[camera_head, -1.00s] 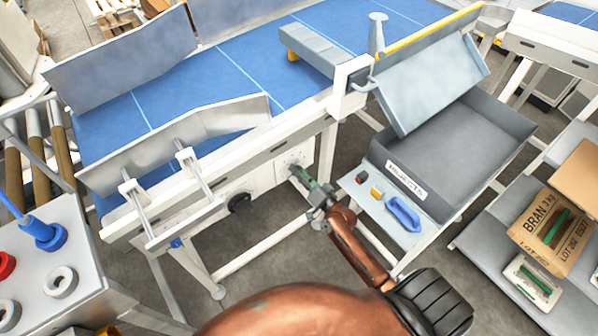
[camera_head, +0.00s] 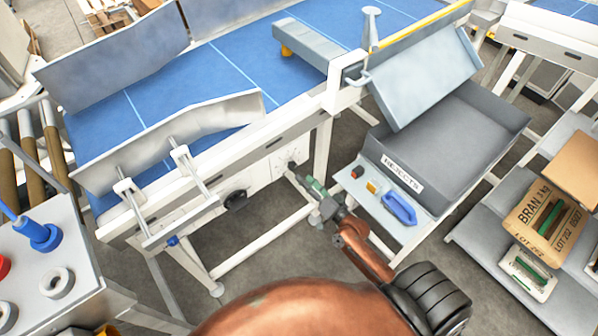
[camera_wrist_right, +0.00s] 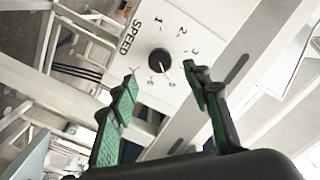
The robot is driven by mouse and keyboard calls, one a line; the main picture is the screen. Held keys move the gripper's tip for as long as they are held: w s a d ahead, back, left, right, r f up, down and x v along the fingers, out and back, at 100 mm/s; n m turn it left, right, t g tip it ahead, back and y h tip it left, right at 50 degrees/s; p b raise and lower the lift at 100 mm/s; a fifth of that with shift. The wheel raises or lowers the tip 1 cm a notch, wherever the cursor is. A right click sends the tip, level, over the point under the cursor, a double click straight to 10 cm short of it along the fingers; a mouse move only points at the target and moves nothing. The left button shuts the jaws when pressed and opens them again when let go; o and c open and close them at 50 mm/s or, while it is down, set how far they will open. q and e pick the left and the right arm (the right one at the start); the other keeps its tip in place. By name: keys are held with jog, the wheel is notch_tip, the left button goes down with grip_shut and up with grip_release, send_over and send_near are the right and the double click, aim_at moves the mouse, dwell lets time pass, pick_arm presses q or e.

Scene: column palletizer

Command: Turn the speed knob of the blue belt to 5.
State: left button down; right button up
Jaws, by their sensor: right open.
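The speed knob (camera_wrist_right: 159,62) is a small black dial on a white plate marked SPEED, with numbers around it. Its light pointer mark seems to face down and right, toward the 5 side; the exact setting is hard to read. In the head view the knob (camera_head: 291,165) sits on the side of the blue belt (camera_head: 205,75). My right gripper (camera_head: 301,181) is open and empty, just in front of the plate and apart from the knob. In the wrist view its green-padded fingers (camera_wrist_right: 161,77) stand either side of the knob. My left gripper is out of view.
A larger black knob (camera_head: 236,199) is on the same belt side, to the left. A shelf with a blue-handled item (camera_head: 399,208) and the grey rejects bin (camera_head: 445,145) stand at the right. White frame legs (camera_head: 322,150) are close to my gripper.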

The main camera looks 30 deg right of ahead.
jog(key=shift+s+d, duration=0.15)
jog(key=shift+s, duration=1.95)
